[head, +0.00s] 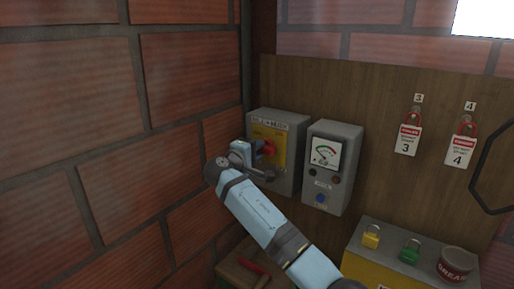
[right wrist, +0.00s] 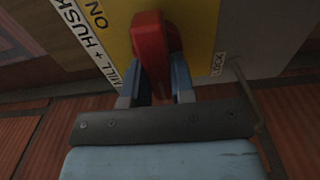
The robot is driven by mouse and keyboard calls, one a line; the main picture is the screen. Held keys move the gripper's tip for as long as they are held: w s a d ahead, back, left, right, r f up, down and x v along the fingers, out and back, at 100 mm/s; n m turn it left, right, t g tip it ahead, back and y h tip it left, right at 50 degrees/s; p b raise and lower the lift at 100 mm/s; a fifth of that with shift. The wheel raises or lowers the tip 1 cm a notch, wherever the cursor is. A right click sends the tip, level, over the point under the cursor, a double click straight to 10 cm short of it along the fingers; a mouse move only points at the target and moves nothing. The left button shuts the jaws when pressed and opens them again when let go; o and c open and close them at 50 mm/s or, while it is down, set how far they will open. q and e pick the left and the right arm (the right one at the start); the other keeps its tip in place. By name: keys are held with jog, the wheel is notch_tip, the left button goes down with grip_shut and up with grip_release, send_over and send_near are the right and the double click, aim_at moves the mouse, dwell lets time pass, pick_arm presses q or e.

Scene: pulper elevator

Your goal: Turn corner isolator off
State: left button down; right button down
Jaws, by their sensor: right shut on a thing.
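The corner isolator (head: 293,128) is a grey box with a yellow plate, on the wooden board close to the brick corner. Its red handle (head: 269,146) shows beside my right gripper (head: 258,158). In the right wrist view the red handle (right wrist: 150,45) sits between the fingers of my right gripper (right wrist: 156,90), which is shut on it. The yellow plate (right wrist: 202,25) carries an "ON" label at upper left and a "LOCK" label at right. The fingers hide part of the plate. My left gripper is not in view.
A grey meter box (head: 333,165) stands close to the right of the isolator. Tags with red padlocks (head: 409,138) hang farther right. Below are a yellow-fronted box with padlocks (head: 371,237), a grease tin (head: 455,264) and a red-handled tool (head: 252,268). A brick wall (head: 185,75) bounds the left.

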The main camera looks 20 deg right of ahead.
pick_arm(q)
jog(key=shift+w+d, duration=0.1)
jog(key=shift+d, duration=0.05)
pick_arm(e)
jog(key=c, duration=1)
grip_release()
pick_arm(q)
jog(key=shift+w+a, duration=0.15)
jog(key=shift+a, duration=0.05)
pick_arm(e)
jog(key=shift+o, duration=0.2)
pick_arm(q)
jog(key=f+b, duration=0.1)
jog(key=b, duration=0.1)
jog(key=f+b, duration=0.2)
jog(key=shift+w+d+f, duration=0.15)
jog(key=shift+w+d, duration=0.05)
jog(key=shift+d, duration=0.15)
pick_arm(e)
jog(key=v, duration=1.4)
